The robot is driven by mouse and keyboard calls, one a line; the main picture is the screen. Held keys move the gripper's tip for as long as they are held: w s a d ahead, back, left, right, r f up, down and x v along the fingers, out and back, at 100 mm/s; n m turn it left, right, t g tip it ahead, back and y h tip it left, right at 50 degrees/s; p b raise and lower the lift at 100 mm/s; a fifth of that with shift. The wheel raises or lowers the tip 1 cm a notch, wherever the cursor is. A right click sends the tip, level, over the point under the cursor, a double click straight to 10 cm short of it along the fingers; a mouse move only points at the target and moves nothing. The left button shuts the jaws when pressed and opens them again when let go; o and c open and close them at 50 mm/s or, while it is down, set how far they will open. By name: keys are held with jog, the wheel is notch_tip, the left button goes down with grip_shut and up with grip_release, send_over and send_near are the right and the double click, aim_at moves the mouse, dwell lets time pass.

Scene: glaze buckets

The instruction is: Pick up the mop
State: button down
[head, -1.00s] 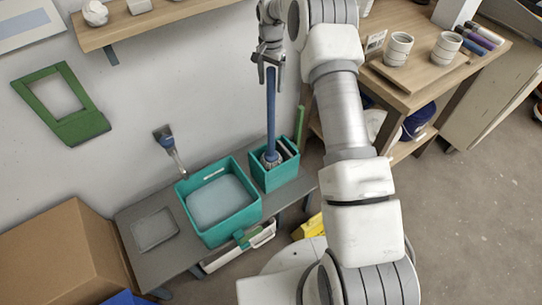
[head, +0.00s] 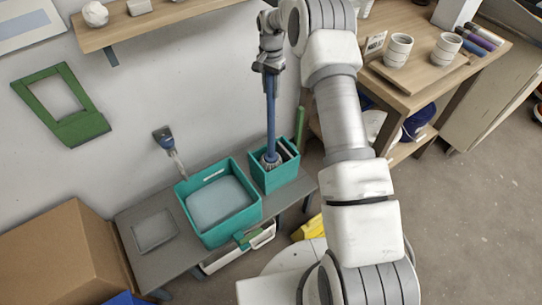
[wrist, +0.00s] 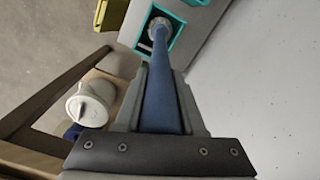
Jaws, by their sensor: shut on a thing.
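The mop has a blue handle (head: 270,115) that stands upright, with its grey head (head: 270,160) down in a small teal bin (head: 277,181) on the grey bench. My gripper (head: 268,68) is at the top of the handle, shut on it. In the wrist view, the blue handle (wrist: 163,95) lies between the two fingers of my gripper (wrist: 162,90) and runs away to the mop head (wrist: 159,28) inside the teal bin (wrist: 177,42). The lower part of the mop head is hidden by the bin walls.
A larger teal tub (head: 232,226) stands beside the bin on the grey bench (head: 165,262). A green stick (head: 299,125) is right of the handle. A wooden shelf (head: 165,17) is at upper left, and a wooden table with white cups (head: 398,49) is at right.

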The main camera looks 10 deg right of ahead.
jog(key=shift+r, duration=0.1)
notch_tip(320, 180, up, 18)
jog(key=p, duration=0.1)
dwell(0.4)
jog(key=c, duration=1.1)
grip_release()
grip_shut()
